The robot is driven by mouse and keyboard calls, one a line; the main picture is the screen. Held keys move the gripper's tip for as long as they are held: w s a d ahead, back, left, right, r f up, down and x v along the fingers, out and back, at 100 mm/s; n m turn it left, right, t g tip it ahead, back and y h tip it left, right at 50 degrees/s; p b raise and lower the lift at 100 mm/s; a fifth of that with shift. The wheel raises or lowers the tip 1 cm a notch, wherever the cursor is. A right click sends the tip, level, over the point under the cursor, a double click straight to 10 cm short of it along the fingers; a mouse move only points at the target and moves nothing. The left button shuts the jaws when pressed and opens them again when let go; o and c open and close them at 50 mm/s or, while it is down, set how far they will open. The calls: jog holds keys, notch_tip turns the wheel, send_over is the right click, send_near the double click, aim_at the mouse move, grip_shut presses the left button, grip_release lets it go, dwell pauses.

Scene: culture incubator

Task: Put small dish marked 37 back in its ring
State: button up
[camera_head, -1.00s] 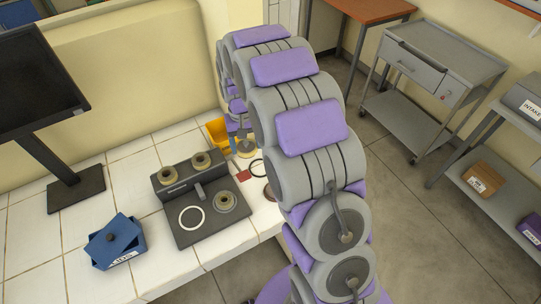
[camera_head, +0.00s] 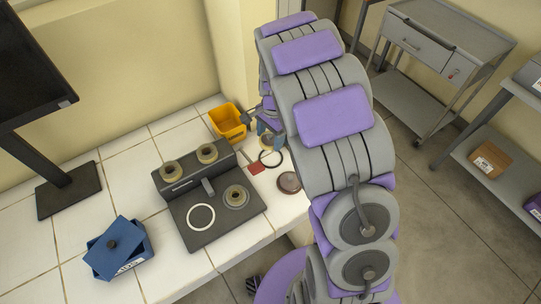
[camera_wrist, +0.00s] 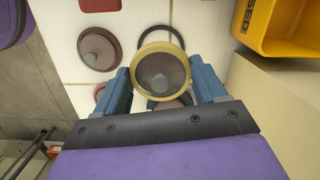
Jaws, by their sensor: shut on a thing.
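My gripper (camera_wrist: 160,78) is shut on a small round dish (camera_wrist: 162,70) with a yellowish rim and a dull brown centre, shown between both blue fingers in the wrist view. No number on it is legible. In the head view my gripper (camera_head: 268,126) is at the counter's back right, partly hidden by my arm. A black ring (camera_head: 271,158) lies on the counter close by; in the wrist view the dish overlaps it. A dark device (camera_head: 222,222) stands left of my gripper.
A yellow bin (camera_head: 228,123) stands beside my gripper near the wall. A red square (camera_head: 256,168) and a brown round dish (camera_head: 289,182) lie near the black ring. A blue lidded box (camera_head: 119,249) and a monitor (camera_head: 68,192) are left. White tiles between are clear.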

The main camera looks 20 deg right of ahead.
jog(key=b, duration=0.1)
send_over(270, 159)
jog(key=f, duration=0.4)
jog(key=shift+w+a+f, duration=0.1)
jog(key=shift+w+f, duration=0.1)
jog(key=shift+f, duration=0.15)
jog(key=shift+d+f, duration=0.4)
jog(key=shift+f, duration=0.25)
notch_tip(270, 159, down, 2)
jog(key=shift+f+b, duration=0.15)
jog(key=shift+b, duration=0.4)
jog(key=shift+f, duration=0.25)
jog(key=shift+c, duration=0.5)
jog(key=shift+a+r, duration=0.1)
jog(key=shift+a, duration=0.2)
jog(key=o, duration=1)
jog(key=shift+o, duration=1.3)
jog(key=shift+d, duration=0.2)
